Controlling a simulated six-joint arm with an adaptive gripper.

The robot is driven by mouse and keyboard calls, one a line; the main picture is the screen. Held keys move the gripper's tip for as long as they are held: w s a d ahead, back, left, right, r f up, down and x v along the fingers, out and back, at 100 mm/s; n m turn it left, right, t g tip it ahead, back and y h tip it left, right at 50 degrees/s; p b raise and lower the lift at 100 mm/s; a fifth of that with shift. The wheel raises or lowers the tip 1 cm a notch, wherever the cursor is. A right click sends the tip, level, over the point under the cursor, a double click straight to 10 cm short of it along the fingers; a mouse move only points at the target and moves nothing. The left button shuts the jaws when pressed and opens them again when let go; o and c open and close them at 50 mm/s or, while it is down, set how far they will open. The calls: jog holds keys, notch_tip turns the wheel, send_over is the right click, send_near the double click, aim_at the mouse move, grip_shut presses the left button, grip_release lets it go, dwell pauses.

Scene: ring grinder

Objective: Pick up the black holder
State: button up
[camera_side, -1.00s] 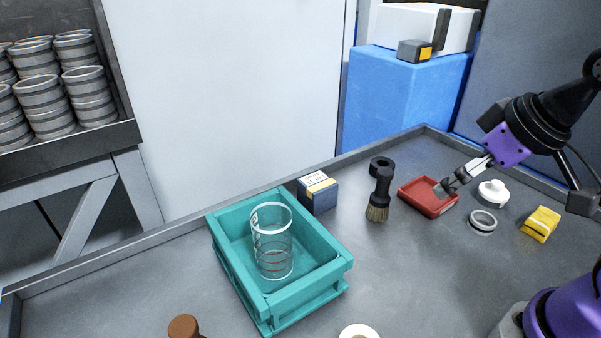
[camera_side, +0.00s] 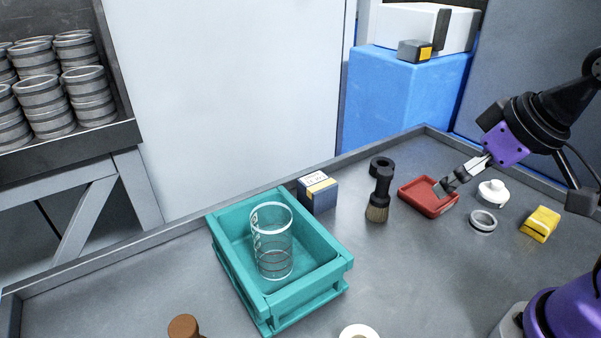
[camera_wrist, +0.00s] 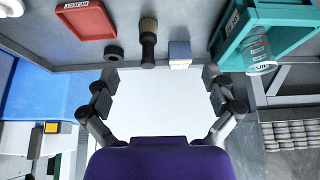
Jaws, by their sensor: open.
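The black holder (camera_side: 381,164) appears to be the short black ring with a round hole, lying on the grey table behind the brush. It also shows in the wrist view (camera_wrist: 113,53), left of the brush. My gripper (camera_side: 443,188) shows in front of the red tray in the side view, to the right of the holder and apart from it. In the wrist view my gripper (camera_wrist: 160,74) has its two fingers spread wide with nothing between them.
A black-handled brush (camera_side: 379,195) and a small blue box (camera_side: 318,193) are near the holder. The red tray (camera_side: 418,203), white lidded piece (camera_side: 493,192), metal ring (camera_side: 482,222) and yellow block (camera_side: 540,224) are at right. A teal crate (camera_side: 335,272) holds a glass beaker (camera_side: 272,242).

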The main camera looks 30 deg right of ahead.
jog(key=n+g+y, duration=0.1)
jog(key=n, duration=0.2)
send_over(384, 164)
jog(key=s, duration=0.2)
notch_tip(384, 164, down, 10)
jog(key=shift+w+d+f, duration=0.1)
jog(key=shift+d+f, duration=0.05)
jog(key=shift+f, duration=0.05)
jog(key=x, duration=0.6)
jog(key=shift+s+d+f, duration=0.15)
jog(key=shift+s+d, duration=0.1)
jog(key=shift+s, duration=0.1)
jog(key=c, duration=1.2)
